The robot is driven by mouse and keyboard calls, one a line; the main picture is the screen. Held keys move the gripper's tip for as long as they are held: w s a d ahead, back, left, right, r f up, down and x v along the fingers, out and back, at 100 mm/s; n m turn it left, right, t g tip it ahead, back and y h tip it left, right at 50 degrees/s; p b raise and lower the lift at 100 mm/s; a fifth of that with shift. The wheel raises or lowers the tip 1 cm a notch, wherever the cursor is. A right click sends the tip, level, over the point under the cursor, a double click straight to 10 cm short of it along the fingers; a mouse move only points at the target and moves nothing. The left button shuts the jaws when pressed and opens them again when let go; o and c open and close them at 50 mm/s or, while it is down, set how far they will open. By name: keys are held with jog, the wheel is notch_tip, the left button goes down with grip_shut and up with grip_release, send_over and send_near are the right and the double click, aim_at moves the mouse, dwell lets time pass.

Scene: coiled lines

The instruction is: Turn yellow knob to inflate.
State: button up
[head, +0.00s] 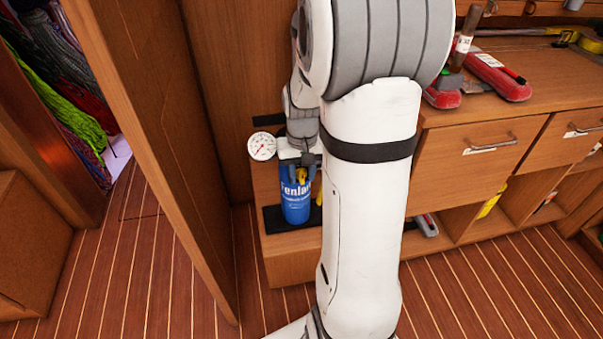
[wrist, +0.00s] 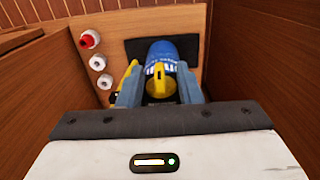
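A blue cylinder with white lettering (head: 296,203) stands upright on a low wooden ledge in the head view. In the wrist view the same cylinder (wrist: 162,54) lies just beyond my gripper. A yellow knob (wrist: 159,87) shows in front of it, between my two blue-grey fingers. My gripper (wrist: 159,92) is open, with one finger on either side of the knob and a small gap showing at each side. Another yellow part (wrist: 130,73) sits by the left finger. In the head view my gripper (head: 301,172) is over the cylinder's top and partly hides the yellow parts.
A round white gauge (head: 262,146) is left of the cylinder. A wooden panel (head: 165,130) stands close on the left. Drawers and a bench with red-handled tools (head: 498,77) are on the right. Several round fittings (wrist: 98,62) show left in the wrist view.

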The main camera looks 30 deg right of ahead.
jog(key=shift+c, duration=0.2)
grip_shut()
jog(key=shift+d, duration=0.1)
jog(key=shift+d+t+y, duration=0.15)
jog(key=shift+t+y, duration=0.15)
jog(key=shift+y, duration=0.8)
jog(key=y, duration=0.1)
jog(key=y+b, duration=0.1)
jog(key=t+y+b, duration=0.1)
jog(key=y, duration=0.1)
jog(key=shift+s+d+f, duration=0.15)
jog(key=shift+d+f, duration=0.15)
jog(key=shift+d, duration=0.05)
jog(key=shift+s+d+f+t+y+b, duration=0.15)
jog(key=shift+t+y+b, duration=0.5)
jog(key=shift+y, duration=1.2)
jog(key=shift+w+d+f+t+y+b, duration=0.2)
jog(key=shift+t+y+b, duration=0.5)
jog(key=shift+y, duration=1.2)
jog(key=shift+s+f+t+y+b, duration=0.15)
jog(key=shift+f+t+y+b, duration=0.15)
jog(key=shift+y+b, duration=1.1)
jog(key=shift+y+p, duration=0.45)
